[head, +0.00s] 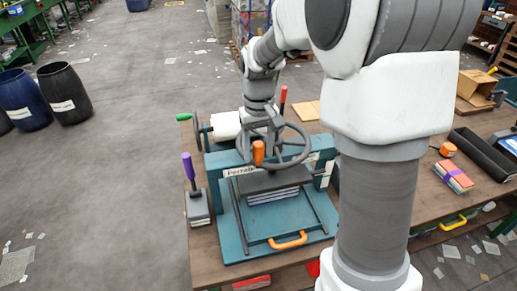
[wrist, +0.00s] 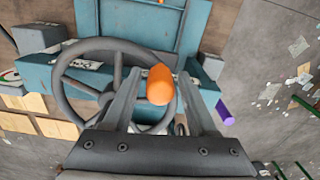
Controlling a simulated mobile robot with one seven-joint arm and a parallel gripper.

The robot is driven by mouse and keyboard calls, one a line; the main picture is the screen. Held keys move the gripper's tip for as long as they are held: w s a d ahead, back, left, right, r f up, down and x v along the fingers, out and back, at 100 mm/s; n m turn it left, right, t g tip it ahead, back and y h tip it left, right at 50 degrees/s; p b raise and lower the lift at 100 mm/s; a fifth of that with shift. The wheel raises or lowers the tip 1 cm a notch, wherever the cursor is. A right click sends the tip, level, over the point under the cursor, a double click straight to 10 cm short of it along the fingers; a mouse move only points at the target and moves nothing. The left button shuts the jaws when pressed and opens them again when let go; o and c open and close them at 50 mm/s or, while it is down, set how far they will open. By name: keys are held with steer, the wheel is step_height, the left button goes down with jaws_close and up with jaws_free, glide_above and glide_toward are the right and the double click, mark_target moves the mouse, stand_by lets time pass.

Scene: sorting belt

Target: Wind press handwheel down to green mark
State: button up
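The teal press (head: 230,225) stands on the wooden table with its dark handwheel (head: 300,155) on top. The wheel has an orange knob (head: 258,152) on its rim. My gripper (head: 262,138) reaches down over the near left part of the wheel. In the wrist view the fingers stand apart on either side of the orange knob (wrist: 160,85), with a small gap showing at each side. The dark platen (head: 268,181) sits just above a stack of sheets (head: 272,196); I cannot tell whether they touch. I cannot make out the green mark.
A purple-handled tool (head: 190,170) stands left of the press, and a green-handled roller device (head: 205,128) is behind it. An orange handle (head: 288,240) is at the press's front. A banded book stack (head: 453,176) and a black tray (head: 485,155) lie right on the table (head: 405,205).

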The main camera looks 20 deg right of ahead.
jaws_close()
stand_by(1.2)
